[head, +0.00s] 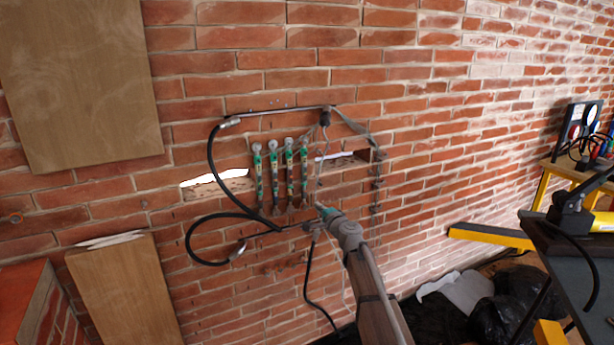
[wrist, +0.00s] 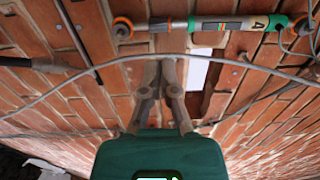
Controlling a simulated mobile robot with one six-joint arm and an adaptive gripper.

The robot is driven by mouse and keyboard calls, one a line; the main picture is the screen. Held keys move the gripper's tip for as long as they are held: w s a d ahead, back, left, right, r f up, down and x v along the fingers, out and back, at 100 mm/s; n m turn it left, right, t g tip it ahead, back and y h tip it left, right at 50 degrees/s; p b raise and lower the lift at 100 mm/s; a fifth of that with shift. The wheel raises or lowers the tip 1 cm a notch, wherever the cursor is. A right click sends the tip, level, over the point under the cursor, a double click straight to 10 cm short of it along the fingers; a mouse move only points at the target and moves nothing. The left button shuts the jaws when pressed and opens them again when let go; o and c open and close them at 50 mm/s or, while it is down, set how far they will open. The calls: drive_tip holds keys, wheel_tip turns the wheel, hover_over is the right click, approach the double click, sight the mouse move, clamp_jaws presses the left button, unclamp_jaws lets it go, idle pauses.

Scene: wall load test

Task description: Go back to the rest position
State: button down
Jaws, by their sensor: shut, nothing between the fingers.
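My gripper (head: 321,207) is in front of the brick wall (head: 450,100), just below and right of several upright green-and-silver rods (head: 273,178). My arm reaches up to it from the lower right. In the wrist view my gripper (wrist: 161,66) has its two grey fingers together with nothing between them. A rod with orange ends and the mark 4 (wrist: 205,25) lies across the top of that view, past the fingertips. A thin grey cable (wrist: 100,66) passes close by the fingers; I cannot tell whether it touches them.
Black hoses (head: 212,165) loop left of the rods. Wall slots (head: 215,179) open on both sides. A wooden board (head: 80,80) is at upper left, another (head: 125,295) below. At right are a yellow beam (head: 490,237), black bags (head: 503,308) and a dark bench (head: 590,280).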

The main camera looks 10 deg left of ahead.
drive_tip(key=shift+s, duration=0.1)
drive_tip(key=s+d+f+n+g+h, duration=0.2)
drive_tip(key=s+d+f+n+g, duration=0.3)
drive_tip(key=s, duration=0.5)
drive_tip(key=s+d+f+n+g+h, duration=0.2)
drive_tip(key=s+d+f+g+h, duration=0.15)
drive_tip(key=s+d+f, duration=0.6)
drive_tip(key=s+d+f+n+g+h, duration=0.1)
drive_tip(key=s+d+f+n+g, duration=0.25)
drive_tip(key=s, duration=0.85)
drive_tip(key=s+d+g+h, duration=0.3)
drive_tip(key=s+d+h, duration=0.1)
drive_tip(key=s+d, duration=0.35)
wheel_tip(320, 180, up, 17)
drive_tip(key=p, duration=1.7)
drive_tip(key=shift+w+f+n, duration=0.2)
drive_tip(key=shift+w+n, duration=0.15)
drive_tip(key=shift+y, duration=0.25)
